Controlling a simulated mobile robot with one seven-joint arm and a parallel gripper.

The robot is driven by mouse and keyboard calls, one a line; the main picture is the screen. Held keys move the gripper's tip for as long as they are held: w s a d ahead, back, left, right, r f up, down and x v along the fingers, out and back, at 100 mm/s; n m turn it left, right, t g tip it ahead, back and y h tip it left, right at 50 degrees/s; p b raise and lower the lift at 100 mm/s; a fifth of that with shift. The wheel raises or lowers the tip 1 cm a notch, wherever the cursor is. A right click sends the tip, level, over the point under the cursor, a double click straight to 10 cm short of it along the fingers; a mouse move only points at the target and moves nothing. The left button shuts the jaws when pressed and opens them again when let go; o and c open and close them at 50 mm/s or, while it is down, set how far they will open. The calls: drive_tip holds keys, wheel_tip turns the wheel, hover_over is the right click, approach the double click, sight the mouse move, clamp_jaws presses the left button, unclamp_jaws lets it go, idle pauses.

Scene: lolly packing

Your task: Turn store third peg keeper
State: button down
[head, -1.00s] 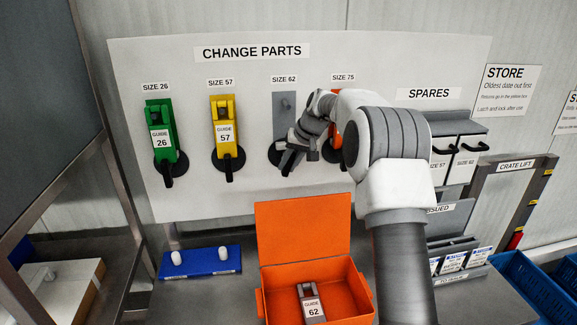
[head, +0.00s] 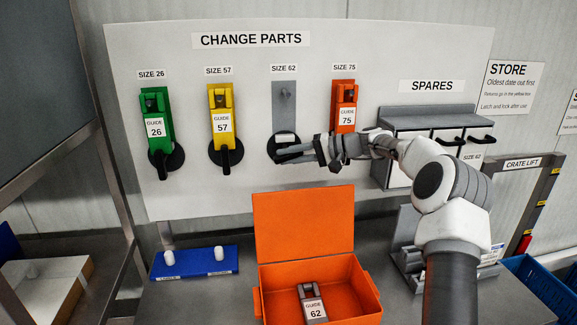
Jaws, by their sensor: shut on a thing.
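The third peg board, labelled SIZE 62 (head: 284,102), is a grey upright plate with a bare peg near its top. Its keeper, a black round disc (head: 281,159), sits at the lower end. My gripper (head: 292,149) reaches in from the right, lying nearly level across the disc, and is shut on the keeper. The fingers hide the keeper's handle, so its exact angle cannot be told. The grey guide 62 (head: 313,304) lies in the open orange box (head: 366,297) below.
Green guide 26 (head: 155,110), yellow guide 57 (head: 221,105) and orange guide 75 (head: 345,98) hang on neighbouring pegs. The keeper handles under the green and yellow guides point down. A spares rack (head: 425,112) stands right. A blue holder (head: 195,263) with white pegs lies lower left.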

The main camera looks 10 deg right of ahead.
drive_tip(key=y+b, duration=0.2)
drive_tip(key=shift+f+m+t+b, duration=0.15)
drive_tip(key=shift+m+t+b, duration=0.15)
drive_tip(key=shift+m+t, duration=0.1)
drive_tip(key=shift+y+b, duration=0.4)
drive_tip(key=shift+y, duration=0.1)
drive_tip(key=shift+r, duration=0.2)
drive_tip(key=c, duration=0.7)
unclamp_jaws()
drive_tip(key=b+v, duration=0.1)
drive_tip(key=v, duration=1.6)
drive_tip(key=shift+s+d+f, duration=0.15)
drive_tip(key=shift+d+f, duration=0.05)
